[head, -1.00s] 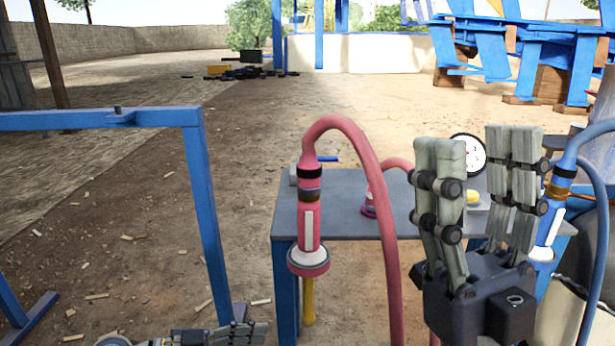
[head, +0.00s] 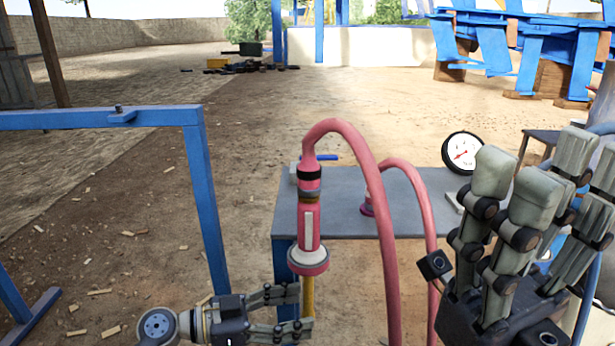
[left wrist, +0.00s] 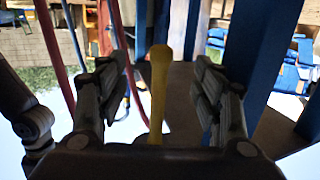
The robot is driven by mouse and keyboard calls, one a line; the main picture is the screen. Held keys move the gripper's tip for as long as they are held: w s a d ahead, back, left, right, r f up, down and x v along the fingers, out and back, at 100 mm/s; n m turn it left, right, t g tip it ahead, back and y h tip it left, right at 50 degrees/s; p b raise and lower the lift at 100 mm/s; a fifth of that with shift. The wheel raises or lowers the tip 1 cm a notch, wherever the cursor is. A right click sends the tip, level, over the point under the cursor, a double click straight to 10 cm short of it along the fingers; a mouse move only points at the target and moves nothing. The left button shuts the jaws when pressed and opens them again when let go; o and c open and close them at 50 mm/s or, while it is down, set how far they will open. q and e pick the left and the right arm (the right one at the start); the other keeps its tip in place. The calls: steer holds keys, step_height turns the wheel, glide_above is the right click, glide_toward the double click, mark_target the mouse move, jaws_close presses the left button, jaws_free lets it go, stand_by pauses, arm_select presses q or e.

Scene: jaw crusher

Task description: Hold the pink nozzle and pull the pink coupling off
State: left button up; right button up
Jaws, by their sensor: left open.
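The pink coupling (head: 309,222) hangs upright at the end of a pink hose, with dark and brown bands near its top. A wide pink collar (head: 309,262) with a pale rim sits at its bottom. A yellow stem (head: 308,294) points down from the collar. My left gripper (head: 307,312) is open, its fingers on either side of the yellow stem below the collar. In the left wrist view the yellow stem (left wrist: 160,85) stands between the spread fingers, with gaps on both sides. My right gripper (head: 545,172) is open and raised at the right, apart from the coupling.
A grey-topped table (head: 410,212) with blue legs stands behind the coupling. A second pink hose (head: 408,182) rises from it. A dial gauge (head: 462,153) stands at its far right. A blue frame (head: 205,195) is on the left. Open ground lies between frame and table.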

arm_select(q)
steer(key=shift+x, duration=1)
steer(key=shift+c, duration=0.2)
jaws_close()
stand_by(0.4)
